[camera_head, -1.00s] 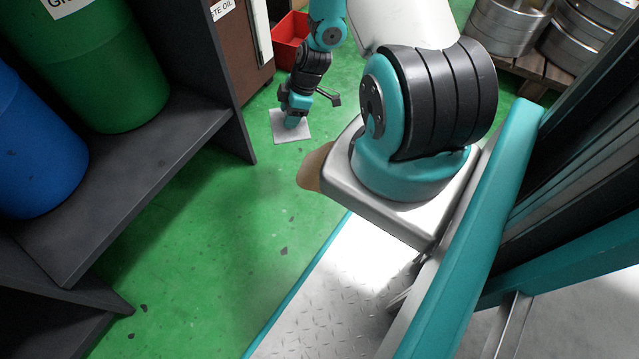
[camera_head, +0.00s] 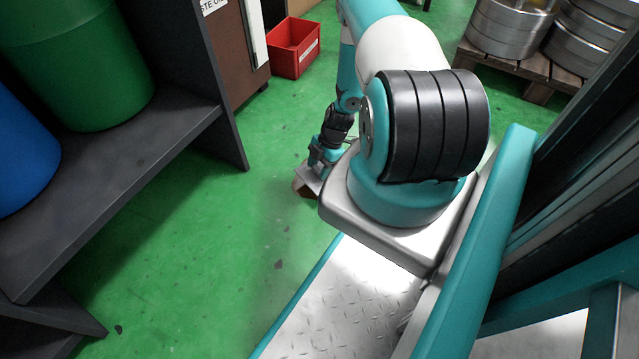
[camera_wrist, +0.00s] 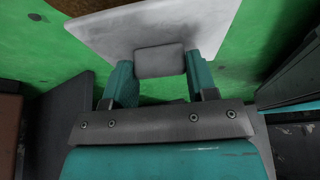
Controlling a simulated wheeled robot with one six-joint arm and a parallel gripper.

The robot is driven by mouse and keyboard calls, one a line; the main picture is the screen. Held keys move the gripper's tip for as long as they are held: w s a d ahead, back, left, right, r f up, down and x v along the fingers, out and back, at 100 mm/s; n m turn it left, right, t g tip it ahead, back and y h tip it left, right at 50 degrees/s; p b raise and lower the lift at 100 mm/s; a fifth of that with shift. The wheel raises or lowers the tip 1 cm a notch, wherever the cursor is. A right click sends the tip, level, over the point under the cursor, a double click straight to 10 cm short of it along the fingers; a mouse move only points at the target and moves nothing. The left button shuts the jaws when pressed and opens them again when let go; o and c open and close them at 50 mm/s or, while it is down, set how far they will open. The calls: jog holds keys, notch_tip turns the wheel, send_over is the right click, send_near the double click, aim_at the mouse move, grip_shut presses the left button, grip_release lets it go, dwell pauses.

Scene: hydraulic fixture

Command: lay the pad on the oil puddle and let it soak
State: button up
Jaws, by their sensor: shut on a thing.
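The pad (camera_wrist: 130,30) is a pale grey-white flat sheet with a grey block on top. My gripper (camera_wrist: 160,78) is shut on that block, with a teal finger on each side. In the head view the pad (camera_head: 312,178) hangs under my gripper (camera_head: 319,164), left of my arm's base. The brown oil puddle (camera_head: 304,191) shows only as a small patch at the pad's lower edge; my arm base and the pad hide the rest. In the wrist view brown puddle (camera_wrist: 85,5) shows beyond the pad's far edge. I cannot tell whether the pad touches the floor.
Dark shelving (camera_head: 185,135) with a green drum (camera_head: 80,70) and a blue drum (camera_head: 22,150) stands on the left. A red bin (camera_head: 294,48) is at the back. Metal drums (camera_head: 510,28) sit on a wooden pallet (camera_head: 530,75) at back right. Green floor is clear between shelving and base.

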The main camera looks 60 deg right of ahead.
notch_tip(320, 180, down, 6)
jog(key=b, duration=0.2)
jog(key=shift+r+b, duration=0.15)
jog(key=shift+b, duration=0.25)
jog(key=shift+r, duration=0.15)
jog(key=o, duration=0.5)
jog(key=shift+f, duration=0.2)
jog(key=o, duration=0.4)
jog(key=shift+r, duration=0.1)
jog(key=p+v, duration=0.7)
jog(key=v, duration=0.5)
jog(key=shift+r, duration=0.25)
